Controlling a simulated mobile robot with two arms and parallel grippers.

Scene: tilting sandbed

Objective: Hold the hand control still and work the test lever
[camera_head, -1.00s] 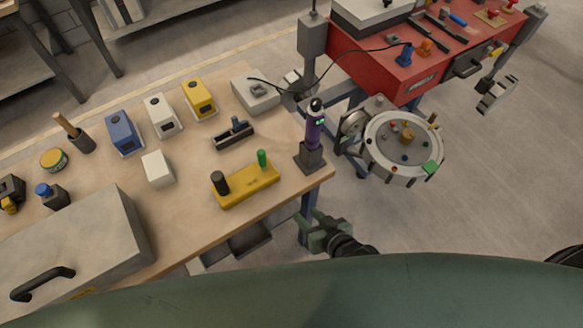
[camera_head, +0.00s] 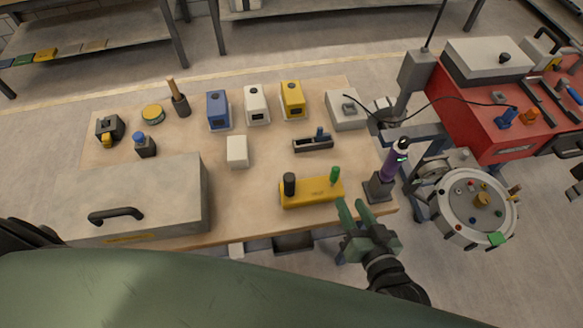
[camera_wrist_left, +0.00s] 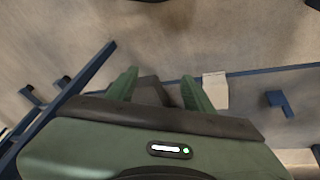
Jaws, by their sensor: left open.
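A purple and black hand-held unit with small green lights (camera_head: 395,165), which looks like the hand control, stands tilted in a dark holder at the table's right front corner. My right gripper (camera_head: 352,205) is open and empty at the table's front edge, just below and left of the holder. My left gripper shows in the left wrist view (camera_wrist_left: 160,88), open, with nothing between its fingers.
A large grey box (camera_head: 150,190) with a black handle fills the table's left front. Blue, white and yellow boxes stand behind. A round tilting bed (camera_head: 452,222) and a red cabinet (camera_head: 470,125) stand right of the table. A black cable crosses between table and cabinet.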

